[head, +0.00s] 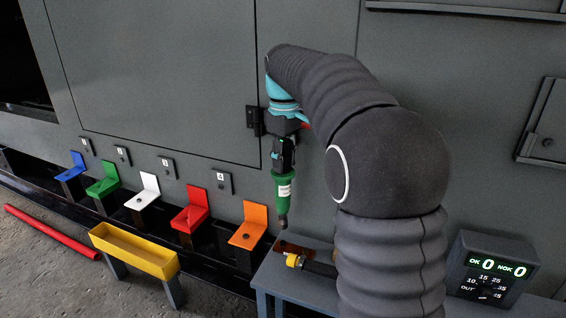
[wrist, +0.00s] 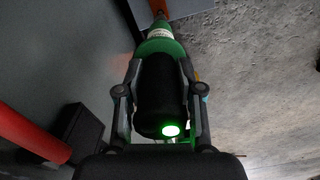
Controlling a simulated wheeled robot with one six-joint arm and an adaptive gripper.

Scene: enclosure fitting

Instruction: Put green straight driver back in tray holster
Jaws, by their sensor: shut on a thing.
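The green straight driver (head: 283,191) hangs nearly upright, with a green body, a white band and its narrow tip pointing down. My gripper (head: 284,158) is shut on its dark upper part. In the wrist view the driver (wrist: 162,48) lies between both fingers of my gripper (wrist: 156,88), with a green light glowing on its near end. The driver's tip is above the left end of a blue-grey bench (head: 275,280), apart from it, near a brown holder piece (head: 290,247). I cannot tell whether that piece is the tray holster.
A yellow-ended dark tool (head: 295,261) lies on the bench, partly behind my arm. A counter box (head: 494,266) reading OK 0, NOK 0 stands at right. Several coloured brackets, including an orange one (head: 255,218), line the enclosure. A yellow trough (head: 133,249) stands in front.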

